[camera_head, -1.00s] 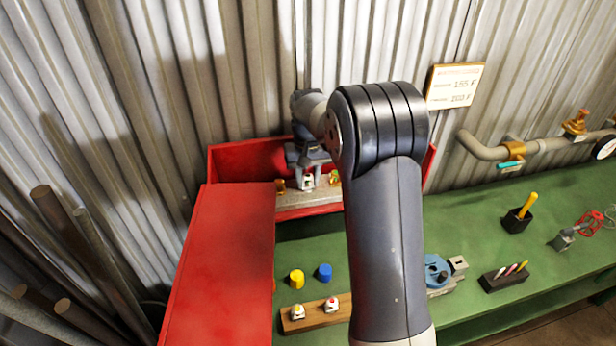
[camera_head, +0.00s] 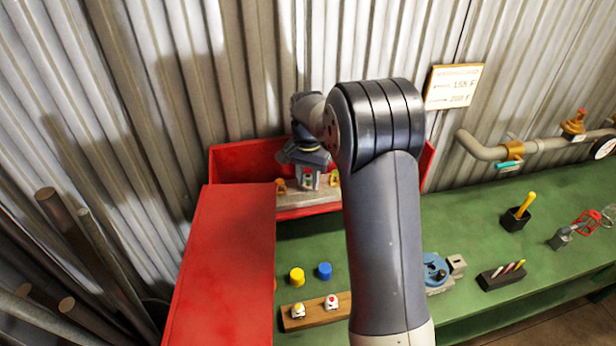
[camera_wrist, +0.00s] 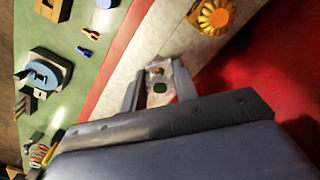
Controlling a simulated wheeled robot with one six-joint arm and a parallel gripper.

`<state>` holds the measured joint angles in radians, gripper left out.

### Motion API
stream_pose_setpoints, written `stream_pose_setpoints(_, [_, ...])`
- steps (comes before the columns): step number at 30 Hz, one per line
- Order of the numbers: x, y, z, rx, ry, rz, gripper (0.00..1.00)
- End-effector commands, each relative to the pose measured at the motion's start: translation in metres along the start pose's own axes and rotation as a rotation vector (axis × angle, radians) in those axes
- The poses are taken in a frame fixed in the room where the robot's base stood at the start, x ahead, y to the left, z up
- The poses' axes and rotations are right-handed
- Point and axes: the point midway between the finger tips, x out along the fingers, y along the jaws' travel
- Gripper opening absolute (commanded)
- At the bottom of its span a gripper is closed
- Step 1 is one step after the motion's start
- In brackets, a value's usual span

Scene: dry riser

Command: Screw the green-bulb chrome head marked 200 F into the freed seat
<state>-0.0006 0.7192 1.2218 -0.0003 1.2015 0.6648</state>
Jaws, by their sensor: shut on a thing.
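My gripper (camera_head: 307,182) is inside the red cabinet (camera_head: 240,160), low over the pale grey strip (camera_head: 318,198) there. In the wrist view the two fingers (camera_wrist: 158,90) are closed on the sides of a small chrome head (camera_wrist: 157,73) with a green spot. Its marking is not readable. The head is at the strip, but I cannot tell whether it is seated or how far. Brass-coloured heads show on both sides of the gripper, one left (camera_head: 281,186) and one right (camera_head: 334,179); a ribbed brass one also shows in the wrist view (camera_wrist: 215,15).
A wooden block (camera_head: 316,311) holds two white heads, with a yellow cap (camera_head: 297,276) and a blue cap (camera_head: 324,270) behind it. A blue vise (camera_head: 437,270) and marker holder (camera_head: 500,276) stand on the green bench. The open red door (camera_head: 222,265) is at left.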

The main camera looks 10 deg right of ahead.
Motion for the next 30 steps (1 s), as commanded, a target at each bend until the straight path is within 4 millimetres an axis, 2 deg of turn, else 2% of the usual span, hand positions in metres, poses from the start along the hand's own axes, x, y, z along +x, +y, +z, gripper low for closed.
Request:
stream_pose_setpoints(9, [-0.0018,-0.0007,-0.0008,0.307,0.003,-0.003,0.01])
stream_pose_setpoints(22, [-0.0019,-0.0008,-0.0010,0.362,0.004,-0.004,0.01])
stream_pose_setpoints(30, [-0.0024,-0.0009,-0.0011,0.643,0.003,-0.004,0.01])
